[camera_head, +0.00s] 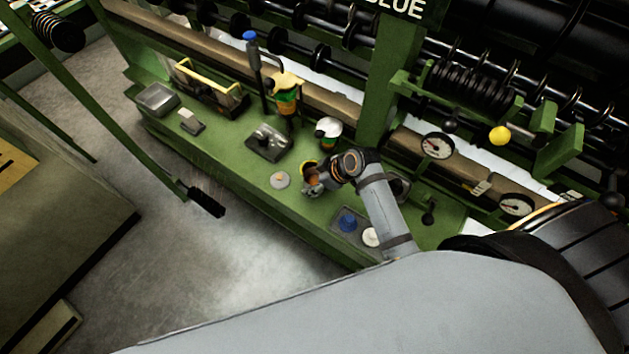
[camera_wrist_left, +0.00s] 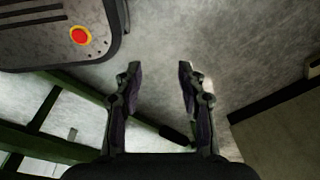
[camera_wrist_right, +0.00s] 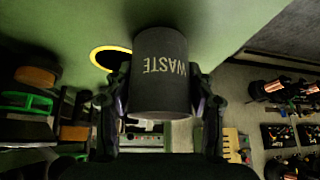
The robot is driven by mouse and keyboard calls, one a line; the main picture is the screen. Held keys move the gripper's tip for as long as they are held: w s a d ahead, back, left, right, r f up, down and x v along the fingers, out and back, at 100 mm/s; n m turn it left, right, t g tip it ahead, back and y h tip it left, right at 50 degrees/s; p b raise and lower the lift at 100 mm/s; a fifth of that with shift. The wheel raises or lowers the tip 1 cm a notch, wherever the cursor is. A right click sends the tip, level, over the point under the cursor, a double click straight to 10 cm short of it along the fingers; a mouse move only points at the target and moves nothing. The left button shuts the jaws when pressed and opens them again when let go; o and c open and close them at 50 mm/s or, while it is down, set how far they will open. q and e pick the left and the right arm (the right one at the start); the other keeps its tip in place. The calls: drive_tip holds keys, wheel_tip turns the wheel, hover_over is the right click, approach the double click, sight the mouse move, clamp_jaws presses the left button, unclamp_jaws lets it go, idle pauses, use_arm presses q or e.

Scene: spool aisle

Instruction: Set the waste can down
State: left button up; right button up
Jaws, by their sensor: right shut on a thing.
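The waste can (camera_wrist_right: 162,85) is a dark grey cylinder with "WASTE" in pale letters, seen in the right wrist view. My right gripper (camera_wrist_right: 163,100) is shut on it, one finger on each side. In the head view my right gripper (camera_head: 313,183) is low over the middle of the green bench (camera_head: 245,182), where the can is hard to make out. A yellow ring (camera_wrist_right: 97,54) on the green surface shows beside the can, partly hidden by it. I cannot tell whether the can touches the bench. My left gripper (camera_wrist_left: 158,72) is open and empty above the concrete floor.
On the bench are a round pale lid-like disc (camera_head: 280,180), a grey metal block (camera_head: 270,142), a metal tray (camera_head: 157,99) and a shallow tray with a blue item (camera_head: 347,222). A green post (camera_head: 377,90) and gauges (camera_head: 436,146) stand behind my right arm.

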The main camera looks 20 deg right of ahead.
drive_tip(key=shift+s+r, duration=0.15)
drive_tip(key=shift+s, duration=0.05)
drive_tip(key=o, duration=1.4)
drive_tip(key=shift+d+f, duration=0.1)
drive_tip(key=shift+f, duration=0.1)
drive_tip(key=shift+o, duration=1.2)
drive_tip(key=shift+r, duration=0.15)
drive_tip(key=shift+s+d+r, duration=0.15)
drive_tip(key=shift+r, duration=0.2)
use_arm(q)
drive_tip(key=shift+s+d+r, duration=0.15)
drive_tip(key=shift+s, duration=0.9)
use_arm(e)
drive_tip(key=v, duration=1.1)
drive_tip(key=shift+s+d+r, duration=0.1)
drive_tip(key=shift+r, duration=0.05)
